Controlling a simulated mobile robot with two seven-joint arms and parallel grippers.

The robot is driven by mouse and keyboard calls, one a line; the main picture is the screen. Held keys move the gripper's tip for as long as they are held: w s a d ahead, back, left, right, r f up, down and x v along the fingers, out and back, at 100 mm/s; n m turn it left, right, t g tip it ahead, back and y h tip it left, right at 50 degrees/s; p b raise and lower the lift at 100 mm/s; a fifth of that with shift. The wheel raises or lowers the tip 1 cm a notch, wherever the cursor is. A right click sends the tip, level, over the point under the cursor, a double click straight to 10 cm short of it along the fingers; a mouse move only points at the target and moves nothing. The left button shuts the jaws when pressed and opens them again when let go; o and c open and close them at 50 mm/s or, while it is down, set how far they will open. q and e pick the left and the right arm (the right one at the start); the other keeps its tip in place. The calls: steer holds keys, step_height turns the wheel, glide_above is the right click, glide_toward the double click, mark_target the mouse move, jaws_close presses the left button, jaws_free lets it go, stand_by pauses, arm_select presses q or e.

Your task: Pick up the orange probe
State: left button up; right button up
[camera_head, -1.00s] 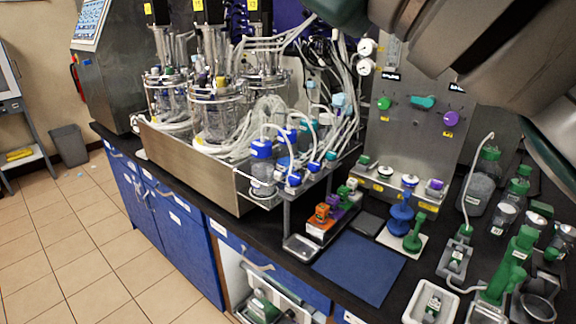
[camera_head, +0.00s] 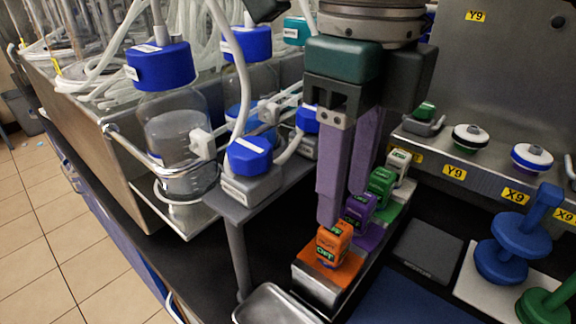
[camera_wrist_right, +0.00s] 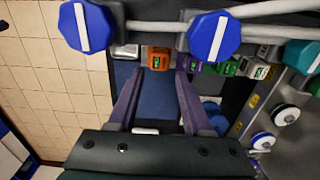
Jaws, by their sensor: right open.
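The orange probe (camera_head: 331,245) stands upright on an orange-topped block at the near end of a row of coloured probes. My right gripper (camera_head: 341,208) is open, with its two purple-grey fingers pointing down just above and behind the orange probe, apart from it as far as I can tell. In the right wrist view the orange probe (camera_wrist_right: 159,59) shows ahead of and between the open fingers (camera_wrist_right: 157,75). Nothing is between the fingers. My left gripper is not in view.
Purple (camera_head: 359,210), green (camera_head: 381,184) and white (camera_head: 398,164) probes stand close behind the orange one. A metal tray (camera_head: 278,305) lies in front. A blue mat (camera_head: 400,302) is clear.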

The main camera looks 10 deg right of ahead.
mark_target(334, 238)
steer(key=shift+s+a+f, duration=0.1)
steer(key=shift+s+f, duration=0.05)
steer(key=shift+f, duration=0.45)
steer(key=shift+s+f, duration=0.1)
steer(key=shift+f, duration=0.45)
steer(key=shift+w+f, duration=0.2)
steer(key=shift+f, duration=1.2)
steer(key=shift+w+f, duration=0.15)
steer(key=shift+f, duration=1.2)
jaws_close()
